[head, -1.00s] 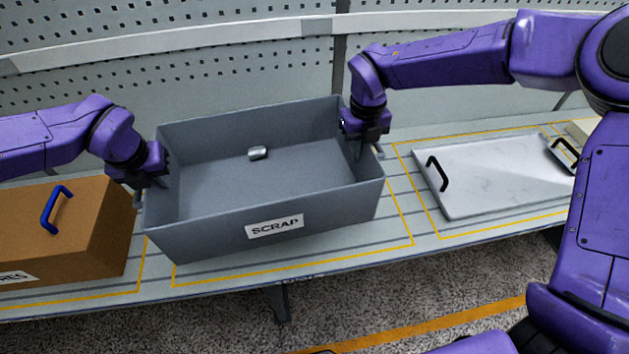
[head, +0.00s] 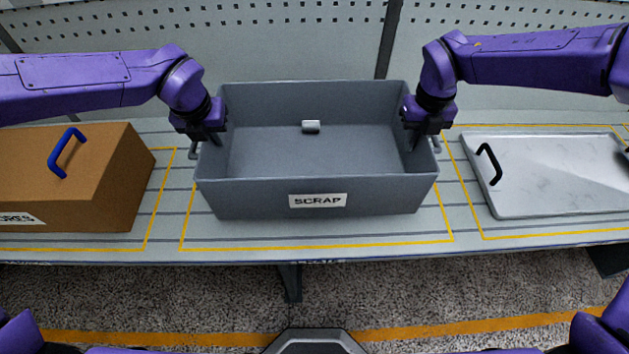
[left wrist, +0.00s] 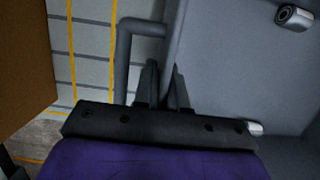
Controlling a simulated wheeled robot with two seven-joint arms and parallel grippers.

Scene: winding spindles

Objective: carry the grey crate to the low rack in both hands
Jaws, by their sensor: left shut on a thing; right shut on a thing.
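The grey crate (head: 317,200), labelled SCRAP, is level in the middle of the head view, over a yellow-outlined bay of a slatted surface. I cannot tell whether it touches that surface. A small metal piece (head: 311,127) lies inside. My left gripper (head: 212,140) is shut on the crate's left wall; in the left wrist view its fingers (left wrist: 163,88) straddle the wall beside a grey side handle (left wrist: 124,60). My right gripper (head: 425,143) is shut on the right wall, its fingertips partly hidden. I cannot pick out a separate low rack.
A brown box (head: 125,190) with a blue handle stands left of the crate. A white marbled tray (head: 560,175) with black handles lies to the right. The slatted surface (head: 300,254) ends in front, above a speckled floor (head: 400,290). A perforated panel (head: 300,50) stands behind.

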